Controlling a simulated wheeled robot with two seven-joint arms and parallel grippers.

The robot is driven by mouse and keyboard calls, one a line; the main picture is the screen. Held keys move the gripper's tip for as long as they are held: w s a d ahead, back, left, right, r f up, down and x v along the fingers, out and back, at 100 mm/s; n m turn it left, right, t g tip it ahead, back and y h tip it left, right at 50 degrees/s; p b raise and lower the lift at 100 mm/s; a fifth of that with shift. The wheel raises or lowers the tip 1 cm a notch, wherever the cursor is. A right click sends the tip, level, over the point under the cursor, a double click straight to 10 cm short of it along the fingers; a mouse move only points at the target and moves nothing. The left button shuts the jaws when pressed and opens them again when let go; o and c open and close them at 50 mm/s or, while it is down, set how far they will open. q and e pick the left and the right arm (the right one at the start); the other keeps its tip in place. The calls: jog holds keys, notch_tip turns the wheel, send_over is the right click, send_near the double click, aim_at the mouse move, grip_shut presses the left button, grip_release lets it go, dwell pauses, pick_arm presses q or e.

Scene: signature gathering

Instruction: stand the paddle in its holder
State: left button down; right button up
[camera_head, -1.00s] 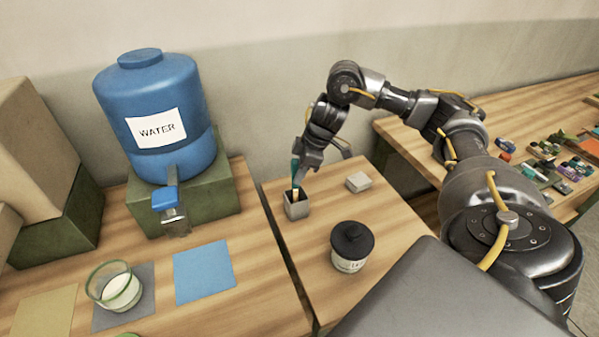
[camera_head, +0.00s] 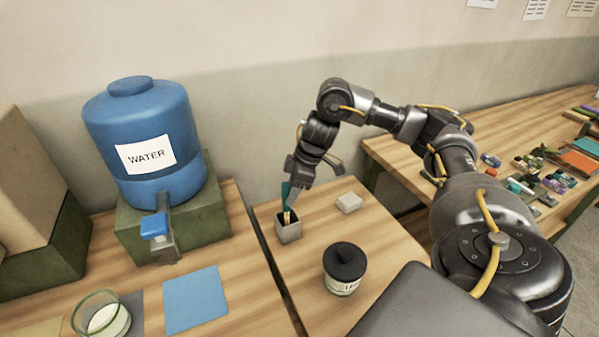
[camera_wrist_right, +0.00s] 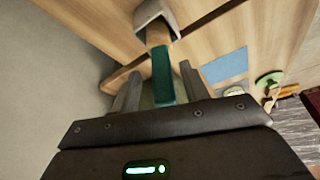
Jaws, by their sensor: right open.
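The paddle (camera_head: 286,190) has a teal upper part and a light wooden lower part. It stands in the small grey square holder (camera_head: 289,233) on the middle table, its lower end hidden inside. My right gripper (camera_head: 292,196) is at the paddle's upper part, above the holder. In the right wrist view the right gripper (camera_wrist_right: 160,92) is open, with its two fingers on either side of the teal part of the paddle (camera_wrist_right: 162,76) and gaps showing. The holder (camera_wrist_right: 155,15) is beyond the fingertips there. My left gripper is in neither view.
A black-lidded jar (camera_head: 344,270) and a small grey block (camera_head: 348,202) are on the same table. A blue water dispenser (camera_head: 140,130) stands on a green block at left. A blue sheet (camera_head: 196,298) and a glass bowl (camera_head: 101,315) lie before it. Several small items cover the right table.

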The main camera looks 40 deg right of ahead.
jog(key=p+v, duration=0.2)
jog(key=v, duration=0.8)
jog(key=shift+s+r+p, duration=0.2)
jog(key=shift+r+p, duration=0.05)
jog(key=shift+p, duration=0.15)
jog(key=shift+w, duration=0.1)
